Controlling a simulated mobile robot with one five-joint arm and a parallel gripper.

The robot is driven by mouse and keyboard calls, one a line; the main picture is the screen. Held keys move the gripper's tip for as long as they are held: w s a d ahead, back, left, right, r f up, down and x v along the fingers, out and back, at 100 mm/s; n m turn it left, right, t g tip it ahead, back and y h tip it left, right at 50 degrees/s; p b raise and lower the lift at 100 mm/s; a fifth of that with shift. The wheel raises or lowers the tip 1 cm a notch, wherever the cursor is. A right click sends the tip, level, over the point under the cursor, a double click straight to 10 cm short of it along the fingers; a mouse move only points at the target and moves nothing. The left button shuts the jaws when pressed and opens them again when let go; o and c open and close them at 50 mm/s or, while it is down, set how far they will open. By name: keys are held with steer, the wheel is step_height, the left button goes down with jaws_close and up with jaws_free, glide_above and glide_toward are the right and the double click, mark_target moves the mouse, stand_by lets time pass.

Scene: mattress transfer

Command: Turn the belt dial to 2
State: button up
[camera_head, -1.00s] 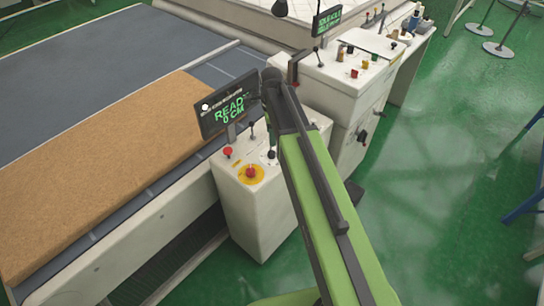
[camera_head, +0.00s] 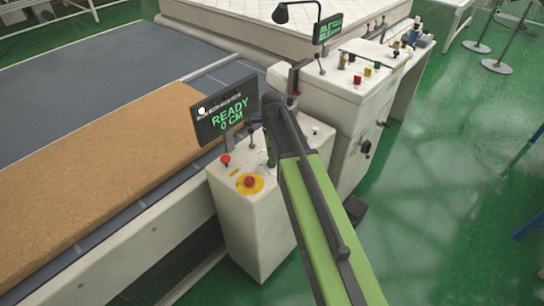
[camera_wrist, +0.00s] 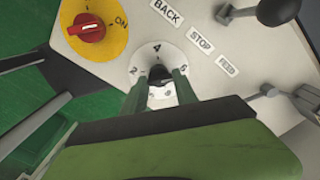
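The belt dial (camera_wrist: 161,67) is a small dark knob on a round white scale marked 2, 4 and 6, on top of the near control box (camera_head: 256,222). My gripper (camera_wrist: 161,74) reaches over it, one green finger on each side of the knob. The fingers look apart, with a gap showing between them and the knob; contact is not clear. The knob's pointer is hard to make out. In the head view my gripper (camera_head: 271,158) stands over the box top and hides the dial. The display (camera_head: 225,112) reads READY, 0 CM.
A red knob on a yellow disc (camera_head: 250,183) sits left of the dial; it also shows in the wrist view (camera_wrist: 88,28). BACK, STOP and FEED labels (camera_wrist: 200,40) and levers lie beside the dial. A larger control cabinet (camera_head: 340,105) stands behind. Brown material (camera_head: 90,170) lies on the left belt.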

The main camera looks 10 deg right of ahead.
jaws_close()
steer(key=shift+w, duration=0.1)
